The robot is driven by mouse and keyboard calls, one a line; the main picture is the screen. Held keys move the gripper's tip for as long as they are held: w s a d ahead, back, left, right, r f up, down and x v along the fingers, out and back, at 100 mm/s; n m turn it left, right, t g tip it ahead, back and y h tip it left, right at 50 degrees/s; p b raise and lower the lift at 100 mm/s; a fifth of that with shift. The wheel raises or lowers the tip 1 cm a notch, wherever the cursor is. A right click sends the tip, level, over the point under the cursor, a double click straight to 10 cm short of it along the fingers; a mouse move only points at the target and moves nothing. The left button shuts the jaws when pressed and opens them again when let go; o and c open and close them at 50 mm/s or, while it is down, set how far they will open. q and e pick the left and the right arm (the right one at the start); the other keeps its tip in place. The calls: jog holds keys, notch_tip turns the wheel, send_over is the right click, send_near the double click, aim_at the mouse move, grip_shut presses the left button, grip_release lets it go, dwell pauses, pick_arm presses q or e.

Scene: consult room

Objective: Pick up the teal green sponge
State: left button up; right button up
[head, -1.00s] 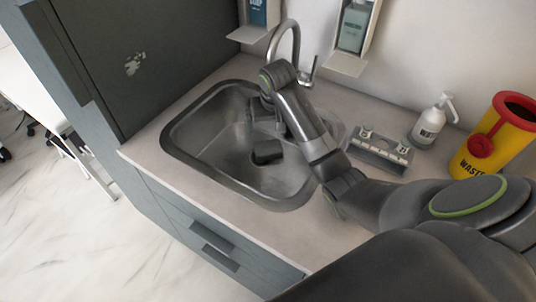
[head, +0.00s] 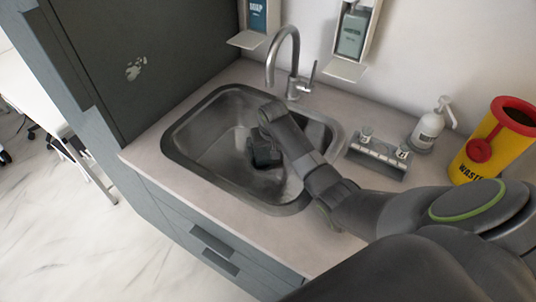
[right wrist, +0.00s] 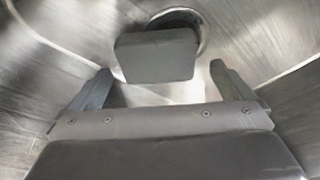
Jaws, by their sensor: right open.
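A dark grey block (right wrist: 155,55), the only sponge-like thing in view, lies in the steel sink (head: 180,140) beside the drain. It looks grey here, not clearly teal green. My right gripper (head: 265,157) is down inside the sink. In the right wrist view, its two fingers (right wrist: 161,72) stand apart with nothing held between them. The block lies just beyond the fingertips, roughly centred between them. In the head view my gripper and the block merge into one dark shape. My left gripper is not in view.
The sink's walls surround my right gripper. A curved tap (head: 291,60) stands behind the sink. A grey rack (head: 378,153), a soap pump bottle (head: 428,128) and a yellow waste bin (head: 492,145) stand on the counter to the right. Dispensers (head: 352,35) hang on the wall.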

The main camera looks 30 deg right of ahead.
aim_at(268, 152)
jog(key=shift+x, duration=2.25)
jog(key=shift+d, duration=0.2)
jog(key=shift+c, duration=0.4)
jog(key=c, duration=0.8)
jog(key=shift+w+r, duration=0.1)
jog(key=shift+r, duration=0.1)
notch_tip(268, 152, up, 7)
jog(key=shift+f, duration=0.15)
jog(key=w+a+b, duration=0.1)
jog(key=a+b, duration=0.1)
jog(key=a, duration=0.3)
jog(key=w+a+b, duration=0.1)
jog(key=w+a, duration=0.1)
jog(key=a, duration=0.4)
jog(key=w+a+b, duration=0.1)
jog(key=a+b, duration=0.1)
jog(key=a, duration=0.4)
jog(key=shift+w+a+b, duration=0.25)
jog(key=shift+b, duration=0.05)
